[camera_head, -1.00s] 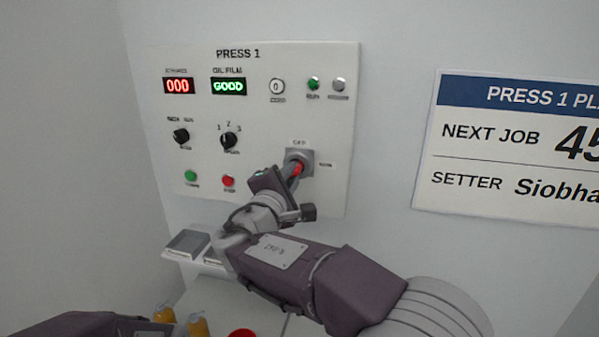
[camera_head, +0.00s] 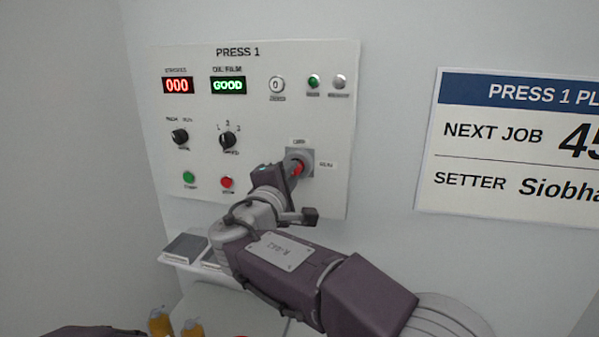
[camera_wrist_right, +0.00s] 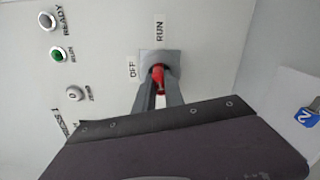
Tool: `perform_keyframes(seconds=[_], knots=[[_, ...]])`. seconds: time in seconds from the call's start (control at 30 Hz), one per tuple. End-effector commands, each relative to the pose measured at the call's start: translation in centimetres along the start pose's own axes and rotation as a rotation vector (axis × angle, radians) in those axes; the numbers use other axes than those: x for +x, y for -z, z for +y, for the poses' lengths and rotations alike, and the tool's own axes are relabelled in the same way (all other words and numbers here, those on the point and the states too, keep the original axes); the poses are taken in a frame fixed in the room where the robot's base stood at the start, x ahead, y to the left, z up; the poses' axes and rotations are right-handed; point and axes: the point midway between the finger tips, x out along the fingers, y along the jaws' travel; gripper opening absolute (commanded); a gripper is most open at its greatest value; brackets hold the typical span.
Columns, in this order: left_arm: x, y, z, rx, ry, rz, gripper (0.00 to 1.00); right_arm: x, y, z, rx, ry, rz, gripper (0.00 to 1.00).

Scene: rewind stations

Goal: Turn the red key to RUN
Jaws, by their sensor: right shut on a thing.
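The red key (camera_head: 298,169) sits in a grey square key switch (camera_head: 306,157) at the lower right of the PRESS 1 panel (camera_head: 258,110). In the right wrist view the red key (camera_wrist_right: 158,77) stands in its switch plate, between OFF and RUN labels set around the plate. My right gripper (camera_head: 294,171) is shut on the key; its two fingers (camera_wrist_right: 158,90) flank it in the wrist view. Which label the key points at cannot be told. Of my left arm only a dark part shows at the bottom left; its gripper is out of view.
The panel has two dark knobs (camera_head: 228,139), a green button (camera_head: 189,177) and a red button (camera_head: 227,182) near my right arm. The displays read 000 and GOOD. A job sign (camera_head: 520,148) hangs at right.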

Motion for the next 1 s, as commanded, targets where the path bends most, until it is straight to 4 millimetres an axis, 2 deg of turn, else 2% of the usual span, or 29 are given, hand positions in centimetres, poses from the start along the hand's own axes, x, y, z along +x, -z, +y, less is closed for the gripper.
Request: perform_keyframes(seconds=[0.93, 0.97, 1.0], knots=[[4.8, -0.5, -0.1, 0.0, 0.0, 0.0, 0.0, 0.0, 0.1, -0.2, 0.371, 0.01, 0.001, 0.0], [4.7, -0.5, -0.1, 0.0, 0.0, 0.0, 0.0, 0.0, 0.1, -0.1, 0.375, 0.01, 0.001, 0.16], [4.6, -0.5, -0.1, 0.0, 0.0, 0.0, 0.0, 0.0, 0.1, 0.0, 0.373, 0.01, 0.001, 0.27]])
